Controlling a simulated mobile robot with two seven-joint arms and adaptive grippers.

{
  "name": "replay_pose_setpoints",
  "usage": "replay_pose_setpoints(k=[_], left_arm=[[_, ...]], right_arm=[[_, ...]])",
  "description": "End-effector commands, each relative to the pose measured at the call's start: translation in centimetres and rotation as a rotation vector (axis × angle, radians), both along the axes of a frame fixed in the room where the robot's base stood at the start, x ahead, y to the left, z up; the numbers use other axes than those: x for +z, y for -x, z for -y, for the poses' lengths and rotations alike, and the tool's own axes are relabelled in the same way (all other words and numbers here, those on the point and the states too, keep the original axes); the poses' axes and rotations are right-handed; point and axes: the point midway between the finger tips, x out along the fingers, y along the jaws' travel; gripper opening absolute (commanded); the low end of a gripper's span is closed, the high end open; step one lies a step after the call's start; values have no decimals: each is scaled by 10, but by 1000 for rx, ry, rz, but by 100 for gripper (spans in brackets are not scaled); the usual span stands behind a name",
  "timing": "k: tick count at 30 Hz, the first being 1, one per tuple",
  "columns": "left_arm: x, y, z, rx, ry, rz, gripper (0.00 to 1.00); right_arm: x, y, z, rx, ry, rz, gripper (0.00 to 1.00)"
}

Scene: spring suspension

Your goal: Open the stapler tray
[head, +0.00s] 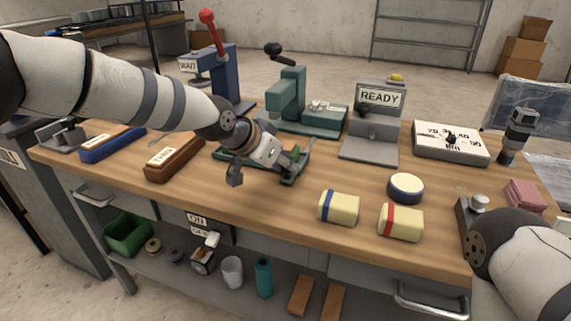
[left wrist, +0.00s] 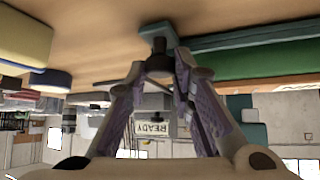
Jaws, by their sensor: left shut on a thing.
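The green stapler (head: 303,158) lies on the workbench, partly hidden behind my left gripper (head: 280,166). In the left wrist view, my left gripper (left wrist: 159,66) is shut on a small dark knob (left wrist: 158,46). The knob sits against a teal end piece (left wrist: 152,30), which I take to be the stapler tray's end. A long green body (left wrist: 260,62) runs beside it on the right. I cannot tell how far the tray is out.
A brown block (head: 174,159) and a blue block (head: 112,144) lie to the left. Two cream blocks (head: 338,208) (head: 401,223) and a round tin (head: 406,187) lie to the right. A green press (head: 290,105) and a READY stand (head: 378,105) are behind.

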Motion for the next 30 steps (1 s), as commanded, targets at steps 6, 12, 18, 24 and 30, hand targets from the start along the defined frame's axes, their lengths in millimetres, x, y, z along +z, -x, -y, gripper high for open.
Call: replay_pose_setpoints(k=[6,12,18,24,30], left_arm=[[-2,1,1,-1,0,-4,41],[-1,0,0,0,0,-2,41],[12,7,-8,1,-1,2,41],[51,37,-32,1,1,3,41],[78,59,-51,1,1,0,41]], right_arm=[[0,0,0,0,0,0,0],[0,0,0,0,0,0,0],[0,0,0,0,0,0,0],[0,0,0,0,0,0,0],[0,0,0,0,0,0,0]])
